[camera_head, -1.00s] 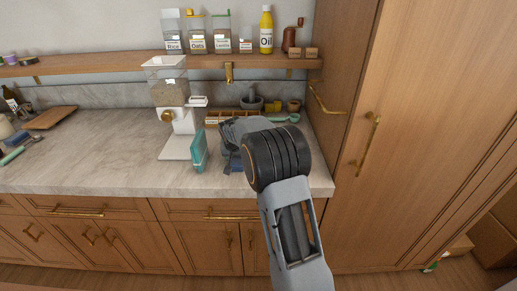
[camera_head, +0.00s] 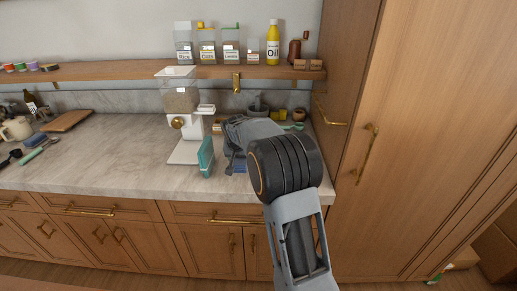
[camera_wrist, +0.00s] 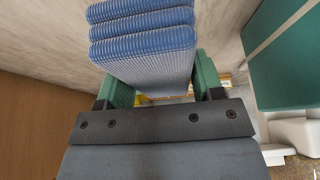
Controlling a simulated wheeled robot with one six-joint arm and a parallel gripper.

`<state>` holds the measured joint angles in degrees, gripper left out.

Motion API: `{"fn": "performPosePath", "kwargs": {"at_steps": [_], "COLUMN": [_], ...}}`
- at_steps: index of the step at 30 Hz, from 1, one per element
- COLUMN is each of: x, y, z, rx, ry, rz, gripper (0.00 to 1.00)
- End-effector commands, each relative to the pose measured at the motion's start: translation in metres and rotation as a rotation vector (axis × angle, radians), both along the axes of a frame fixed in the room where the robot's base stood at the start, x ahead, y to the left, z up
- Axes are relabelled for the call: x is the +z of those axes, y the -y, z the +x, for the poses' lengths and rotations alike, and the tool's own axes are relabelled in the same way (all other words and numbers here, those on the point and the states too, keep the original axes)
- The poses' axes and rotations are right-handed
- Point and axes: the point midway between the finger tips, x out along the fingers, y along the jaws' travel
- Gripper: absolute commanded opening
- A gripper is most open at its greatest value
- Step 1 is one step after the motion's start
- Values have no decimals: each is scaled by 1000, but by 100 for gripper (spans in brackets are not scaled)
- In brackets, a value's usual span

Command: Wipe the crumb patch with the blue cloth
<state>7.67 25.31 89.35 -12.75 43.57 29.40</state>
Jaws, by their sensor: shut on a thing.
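The blue cloth (camera_wrist: 143,45) is folded in thick ribbed layers and fills the top middle of the wrist view. My gripper (camera_wrist: 158,82) is shut on it, with a green finger on each side. In the head view a small blue part of the cloth (camera_head: 239,167) shows below my gripper (camera_head: 233,155), near the counter's right end. My own arm hides much of the gripper there. I cannot make out the crumb patch in either view. I cannot tell whether the cloth touches the counter.
A teal box (camera_head: 206,157) stands upright just left of my gripper. A white dispenser (camera_head: 183,125) stands behind it. A mortar (camera_head: 257,108) and small pots are at the back. A tall cabinet (camera_head: 410,150) bounds the right.

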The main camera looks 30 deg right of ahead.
Motion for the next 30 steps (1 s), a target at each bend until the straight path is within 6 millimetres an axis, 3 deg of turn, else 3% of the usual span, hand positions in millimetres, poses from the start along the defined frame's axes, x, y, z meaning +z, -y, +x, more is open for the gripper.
{"fn": "performPosePath", "kwargs": {"at_steps": [3,9,30], "x": [14,23,26], "y": [-1,-2,1], "z": [0,1,-4], "rx": [1,3,-4], "ry": [1,2,3], "rz": [0,0,0], "gripper": [42,42,42]}}
